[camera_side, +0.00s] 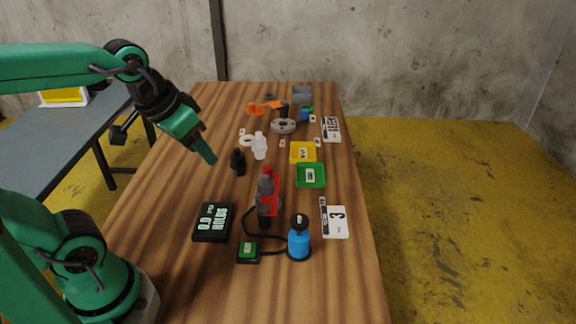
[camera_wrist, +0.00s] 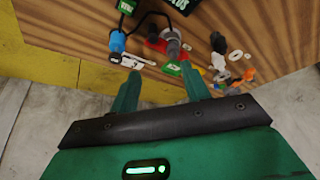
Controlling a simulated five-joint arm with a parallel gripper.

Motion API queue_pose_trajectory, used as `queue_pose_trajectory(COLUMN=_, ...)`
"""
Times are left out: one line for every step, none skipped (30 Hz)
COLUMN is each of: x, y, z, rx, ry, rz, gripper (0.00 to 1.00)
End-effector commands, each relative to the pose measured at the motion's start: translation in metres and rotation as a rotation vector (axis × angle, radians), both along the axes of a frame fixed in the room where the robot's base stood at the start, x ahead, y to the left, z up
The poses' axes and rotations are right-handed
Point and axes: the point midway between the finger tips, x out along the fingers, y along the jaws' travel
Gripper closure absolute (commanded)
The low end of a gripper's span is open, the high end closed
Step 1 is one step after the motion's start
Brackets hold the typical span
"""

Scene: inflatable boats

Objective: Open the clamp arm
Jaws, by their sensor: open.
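A red clamp-like fixture (camera_side: 272,204) stands in the middle of the table in the side view, around a grey and black cylindrical body (camera_side: 265,188). A red piece (camera_side: 267,170) shows at its top. I cannot tell for certain which part is the clamp arm or how it is set. In the wrist view the grey body (camera_wrist: 173,48) stands on the red part (camera_wrist: 155,44), beyond my fingers. My gripper (camera_side: 207,152) is open and empty above the table, to the left of the fixture and apart from it. Its two green fingers (camera_wrist: 160,88) are spread.
A black display box (camera_side: 213,222), a small box with a green screen (camera_side: 248,251) and a blue canister (camera_side: 299,243) stand near the fixture. A black cable loops beside it. Black (camera_side: 238,162) and white (camera_side: 260,147) upright parts and green (camera_side: 310,184) and yellow (camera_side: 303,146) trays lie beyond.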

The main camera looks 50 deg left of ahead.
Motion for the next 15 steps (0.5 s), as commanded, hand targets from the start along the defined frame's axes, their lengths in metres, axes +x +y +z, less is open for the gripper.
queue_pose_trajectory(x=0.008, y=0.002, z=0.001, rx=-0.002, ry=0.018, rz=0.009, gripper=0.53)
queue_pose_trajectory(x=0.013, y=0.002, z=0.001, rx=-0.004, ry=0.027, rz=0.015, gripper=0.53)
queue_pose_trajectory(x=0.019, y=0.004, z=0.002, rx=-0.006, ry=0.039, rz=0.024, gripper=0.53)
queue_pose_trajectory(x=0.024, y=0.005, z=0.002, rx=-0.009, ry=0.049, rz=0.031, gripper=0.53)
queue_pose_trajectory(x=0.029, y=0.006, z=0.002, rx=-0.01, ry=0.059, rz=0.037, gripper=0.53)
queue_pose_trajectory(x=0.036, y=0.007, z=0.002, rx=-0.012, ry=0.071, rz=0.046, gripper=0.53)
queue_pose_trajectory(x=0.041, y=0.008, z=0.002, rx=-0.013, ry=0.081, rz=0.052, gripper=0.53)
queue_pose_trajectory(x=0.046, y=0.009, z=0.002, rx=-0.015, ry=0.09, rz=0.058, gripper=0.53)
queue_pose_trajectory(x=0.053, y=0.011, z=0.001, rx=-0.017, ry=0.103, rz=0.066, gripper=0.53)
queue_pose_trajectory(x=0.058, y=0.012, z=0.0, rx=-0.019, ry=0.113, rz=0.073, gripper=0.53)
queue_pose_trajectory(x=0.063, y=0.013, z=-0.001, rx=-0.021, ry=0.123, rz=0.079, gripper=0.53)
queue_pose_trajectory(x=0.07, y=0.015, z=-0.002, rx=-0.023, ry=0.135, rz=0.087, gripper=0.53)
queue_pose_trajectory(x=0.075, y=0.016, z=-0.003, rx=-0.024, ry=0.143, rz=0.094, gripper=0.53)
queue_pose_trajectory(x=0.08, y=0.018, z=-0.005, rx=-0.026, ry=0.153, rz=0.1, gripper=0.53)
queue_pose_trajectory(x=0.087, y=0.02, z=-0.006, rx=-0.027, ry=0.165, rz=0.109, gripper=0.53)
